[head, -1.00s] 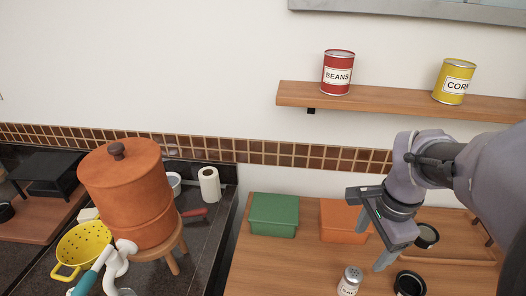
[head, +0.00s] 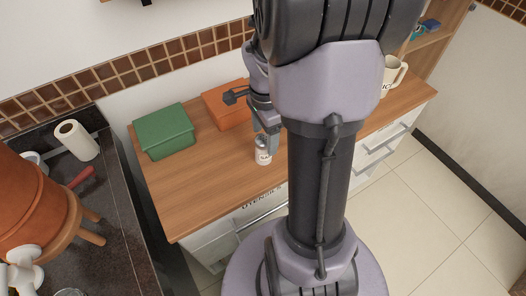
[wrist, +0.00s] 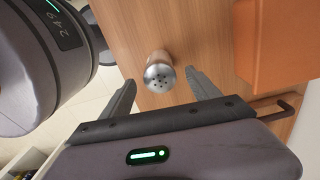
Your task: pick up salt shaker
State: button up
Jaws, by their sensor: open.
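The salt shaker (head: 263,152) stands on the wooden counter in the head view, a small pale container with a label partly covered by my arm. In the wrist view the salt shaker (wrist: 158,74) shows its round metal top with dark holes, seen from above. My gripper (wrist: 163,85) is open, with one finger on each side of the shaker top in the picture. The fingers appear apart from it. In the head view my gripper (head: 268,135) is close to the shaker, and most of it is hidden behind my arm.
A green box (head: 165,130) and an orange box (head: 226,103) stand at the back of the counter (head: 205,185). A white mug (head: 390,75) stands at the right.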

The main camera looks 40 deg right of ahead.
notch_tip(320, 180, down, 5)
jog(key=b, duration=0.2)
jog(key=shift+a+b, duration=0.1)
jog(key=shift+b, duration=0.2)
jog(key=shift+r, duration=0.15)
jog(key=shift+c, duration=1.3)
grip_shut()
